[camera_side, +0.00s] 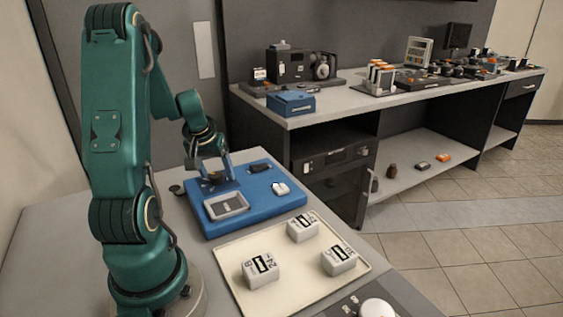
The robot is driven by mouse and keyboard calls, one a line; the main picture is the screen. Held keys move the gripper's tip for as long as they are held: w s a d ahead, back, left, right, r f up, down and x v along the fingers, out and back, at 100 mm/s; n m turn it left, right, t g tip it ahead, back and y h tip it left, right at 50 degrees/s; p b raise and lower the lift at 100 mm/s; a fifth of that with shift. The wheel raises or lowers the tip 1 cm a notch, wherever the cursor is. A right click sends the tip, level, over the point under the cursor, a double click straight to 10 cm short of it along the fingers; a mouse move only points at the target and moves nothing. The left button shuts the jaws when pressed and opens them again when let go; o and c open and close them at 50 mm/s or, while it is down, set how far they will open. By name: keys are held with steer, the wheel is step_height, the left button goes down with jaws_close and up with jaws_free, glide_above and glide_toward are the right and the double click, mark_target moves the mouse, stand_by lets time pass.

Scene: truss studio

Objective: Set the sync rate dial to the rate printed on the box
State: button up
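Three white boxes with dark printed labels stand on the cream tray (300,290): one at the front left (262,271), one at the back (302,228), one at the right (339,259). The print is too small to read. A round white knob (377,308) sits on a dark grey panel (345,307) at the bottom edge, partly cut off; I cannot tell if it is the sync rate dial. My gripper (216,178) is low over the back left of the blue base (238,222), its fingers around or beside a dark part. I cannot tell if it grips it.
The blue base also carries a grey rectangular frame (226,206), a small white piece (281,188) and a black piece (258,167). A dark disc (177,190) lies to its left. A bench (345,101) with equipment stands behind, across a floor gap.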

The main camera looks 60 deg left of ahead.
steer(key=shift+n, duration=0.8)
steer(key=shift+n+g+y, duration=0.3)
